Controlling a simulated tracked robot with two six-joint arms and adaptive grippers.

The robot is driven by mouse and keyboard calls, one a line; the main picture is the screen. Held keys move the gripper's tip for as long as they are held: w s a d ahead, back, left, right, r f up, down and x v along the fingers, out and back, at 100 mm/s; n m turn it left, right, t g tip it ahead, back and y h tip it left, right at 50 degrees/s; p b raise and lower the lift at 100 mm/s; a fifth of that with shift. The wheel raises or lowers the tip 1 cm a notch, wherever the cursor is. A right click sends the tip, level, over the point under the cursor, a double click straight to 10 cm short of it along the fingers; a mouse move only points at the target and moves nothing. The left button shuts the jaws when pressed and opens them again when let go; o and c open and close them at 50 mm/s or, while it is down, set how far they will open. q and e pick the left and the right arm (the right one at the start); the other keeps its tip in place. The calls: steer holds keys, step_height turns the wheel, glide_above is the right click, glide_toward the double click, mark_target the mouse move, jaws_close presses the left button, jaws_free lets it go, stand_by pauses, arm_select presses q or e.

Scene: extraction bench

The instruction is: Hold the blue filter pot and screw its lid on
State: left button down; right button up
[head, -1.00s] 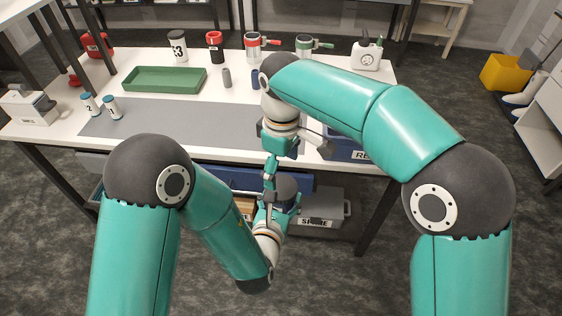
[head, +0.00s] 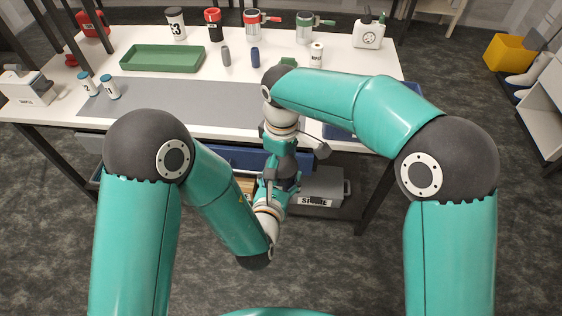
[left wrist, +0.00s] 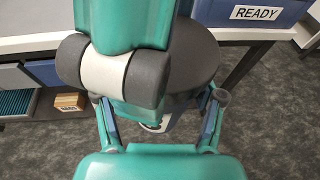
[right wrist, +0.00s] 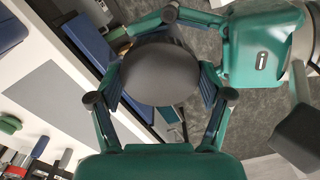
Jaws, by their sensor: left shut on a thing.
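My left gripper (head: 281,190) is below the table's front edge, shut on the pot; its fingers also show in the left wrist view (left wrist: 163,115). A dark, wide round top, seemingly the lid (right wrist: 160,75), covers the pot, and it also shows in the left wrist view (left wrist: 196,62). The pot's blue body is mostly hidden under it and behind the fingers. My right gripper (right wrist: 161,90) comes from above with a finger on each side of the round top. I cannot tell if these fingers press on it, or how the lid sits on the pot.
The white bench (head: 330,85) is in front, with a grey mat (head: 170,105), a green tray (head: 160,58) and several jars along the back. A blue READY bin (left wrist: 250,12) is close at the right.

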steer(key=c, duration=0.5)
steer(key=o, duration=1.2)
steer(key=shift+o, duration=0.2)
steer(key=shift+r, duration=0.1)
